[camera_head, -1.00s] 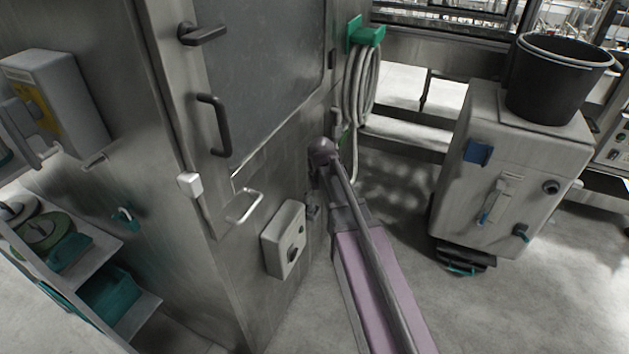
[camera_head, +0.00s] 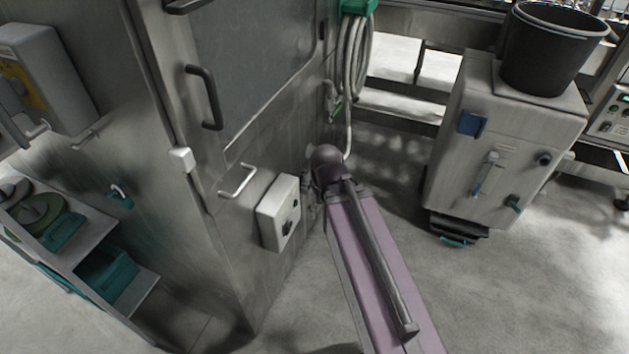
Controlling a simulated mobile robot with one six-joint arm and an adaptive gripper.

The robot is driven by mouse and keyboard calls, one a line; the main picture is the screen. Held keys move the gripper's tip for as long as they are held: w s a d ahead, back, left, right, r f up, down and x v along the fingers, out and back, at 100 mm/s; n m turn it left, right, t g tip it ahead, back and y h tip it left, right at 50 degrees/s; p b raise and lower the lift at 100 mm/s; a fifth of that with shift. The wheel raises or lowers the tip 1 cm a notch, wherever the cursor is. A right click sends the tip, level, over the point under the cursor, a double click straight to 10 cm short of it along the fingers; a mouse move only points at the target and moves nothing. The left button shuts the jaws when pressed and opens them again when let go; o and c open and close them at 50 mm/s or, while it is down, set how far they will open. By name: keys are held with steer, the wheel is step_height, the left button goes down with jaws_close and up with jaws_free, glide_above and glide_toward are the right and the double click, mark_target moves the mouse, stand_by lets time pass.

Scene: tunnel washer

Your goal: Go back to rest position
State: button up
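My own arm shows in the middle of the head view, with a dark rounded joint near the washer's corner and a dark tube-like link running down to the lower right above a long purple part of my body. The link's lower end is in the picture. I cannot make out my gripper or its fingers anywhere. The tunnel washer (camera_head: 150,190) is a tall steel cabinet at the left, with its grey door panel (camera_head: 265,60) and a black handle (camera_head: 206,98). My arm's dark joint appears close to its corner in the picture; I cannot tell the gap.
A grey control box (camera_head: 279,213) juts from the washer's side. A hose (camera_head: 353,60) hangs coiled on a green holder. A grey cabinet (camera_head: 500,150) with a black bucket (camera_head: 548,50) stands right. A shelf (camera_head: 75,240) with teal bins is left. Floor (camera_head: 530,290) is clear at lower right.

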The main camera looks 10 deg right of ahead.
step_height(320, 180, up, 13)
steer(key=p, duration=1.3)
steer(key=shift+r, duration=0.2)
steer(key=shift+o, duration=0.5)
steer(key=c, duration=0.3)
steer(key=shift+c, duration=0.6)
steer(key=shift+a, duration=0.15)
steer(key=shift+a, duration=0.25)
steer(key=shift+s+f, duration=0.1)
